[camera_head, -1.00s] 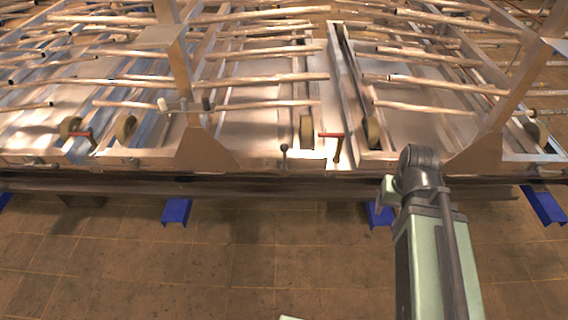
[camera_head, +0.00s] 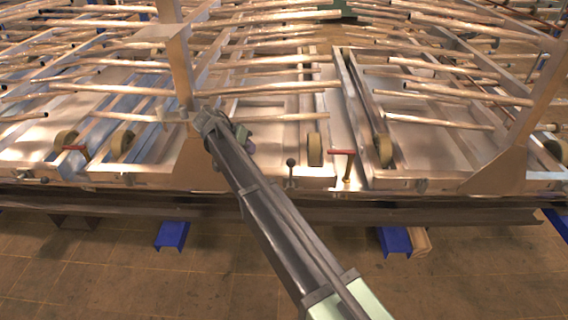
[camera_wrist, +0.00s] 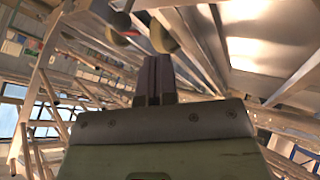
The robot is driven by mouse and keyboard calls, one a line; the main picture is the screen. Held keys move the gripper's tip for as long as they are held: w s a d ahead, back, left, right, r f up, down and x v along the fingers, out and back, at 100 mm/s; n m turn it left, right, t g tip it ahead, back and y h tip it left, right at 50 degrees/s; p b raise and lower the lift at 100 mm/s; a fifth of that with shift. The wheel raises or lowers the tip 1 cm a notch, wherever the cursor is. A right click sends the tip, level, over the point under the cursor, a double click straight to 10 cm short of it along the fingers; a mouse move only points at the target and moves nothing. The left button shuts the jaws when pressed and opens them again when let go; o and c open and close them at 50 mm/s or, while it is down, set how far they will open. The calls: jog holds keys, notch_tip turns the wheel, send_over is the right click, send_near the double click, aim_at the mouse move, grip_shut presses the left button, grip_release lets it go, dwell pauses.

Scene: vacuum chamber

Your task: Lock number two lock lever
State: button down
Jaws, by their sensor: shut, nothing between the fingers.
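A red-handled lever (camera_head: 342,153) stands at the frame's front edge, right of centre. A dark ball-topped lever (camera_head: 291,163) stands upright left of it. Another red-handled lever (camera_head: 75,149) is at the far left. I cannot tell which is number two. My gripper shows in the wrist view (camera_wrist: 157,62), fingers together and empty. Its fingertips point toward two wheels and a red handle (camera_wrist: 124,32), apart from the handle as far as I can tell. In the head view my arm's end is left of the ball-topped lever, and its fingers are hard to make out.
Two metal posts (camera_head: 178,65) rise from the front of the frame, one close beside my arm's end. Long copper-coloured tubes (camera_head: 270,87) stick out in rows above the frame. Wheels (camera_head: 315,150) sit along its front. The tiled floor before it is mostly open.

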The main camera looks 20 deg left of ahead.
jog(key=shift+s+f, duration=0.1)
jog(key=b, duration=0.9)
send_near(291, 175)
jog(key=w+a+f, duration=0.3)
jog(key=w, duration=0.1)
jog(key=d+p, duration=0.1)
jog(key=d+r+p, duration=0.1)
jog(key=d, duration=0.1)
jog(key=shift+d+r, duration=0.25)
jog(key=shift+r+p, duration=0.1)
jog(key=shift+p, duration=0.2)
